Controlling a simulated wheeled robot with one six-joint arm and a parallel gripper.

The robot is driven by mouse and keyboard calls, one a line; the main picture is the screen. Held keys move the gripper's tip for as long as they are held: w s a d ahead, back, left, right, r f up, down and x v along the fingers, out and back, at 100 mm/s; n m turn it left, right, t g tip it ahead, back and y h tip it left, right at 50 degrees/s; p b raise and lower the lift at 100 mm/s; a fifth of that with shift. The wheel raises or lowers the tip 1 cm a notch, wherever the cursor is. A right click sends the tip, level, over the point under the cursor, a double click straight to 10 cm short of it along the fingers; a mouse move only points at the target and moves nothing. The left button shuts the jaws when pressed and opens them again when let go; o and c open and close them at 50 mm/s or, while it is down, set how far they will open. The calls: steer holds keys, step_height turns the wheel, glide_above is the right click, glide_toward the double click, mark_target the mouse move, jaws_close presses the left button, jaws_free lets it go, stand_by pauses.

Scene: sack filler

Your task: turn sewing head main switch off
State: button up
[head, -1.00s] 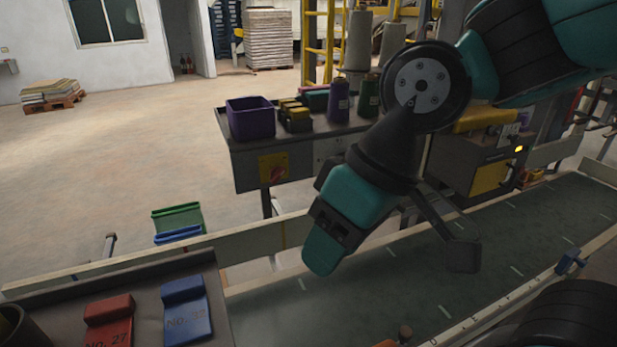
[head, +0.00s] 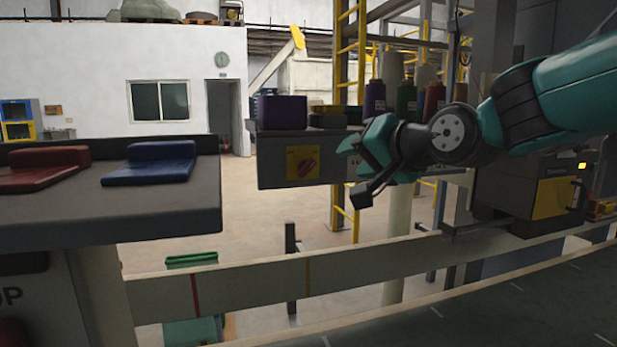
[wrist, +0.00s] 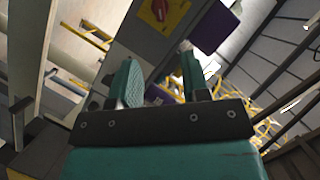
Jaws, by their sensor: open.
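The main switch (head: 304,163) is a red rotary knob on a yellow plate, on the front of a grey box under a shelf. Its handle looks tilted, running diagonally. In the wrist view the switch (wrist: 160,10) shows at the top, beyond the fingertips and slightly cut off by the frame. My gripper (head: 352,172) is open and empty, to the right of the switch and apart from it. In the wrist view its two teal fingers (wrist: 157,80) are spread with nothing between them.
A purple bin (head: 282,112) and several thread cones (head: 406,98) stand on the shelf above the switch. A table with a blue block (head: 150,165) and a red block (head: 45,168) is at left. A conveyor rail (head: 250,288) crosses below. A green bin (head: 192,262) stands behind it.

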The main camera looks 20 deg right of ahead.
mark_target(310, 167)
steer(key=p+x, duration=0.1)
steer(key=x, duration=1.4)
steer(key=shift+w+f, duration=0.2)
steer(key=shift+c, duration=0.4)
steer(key=c, duration=0.5)
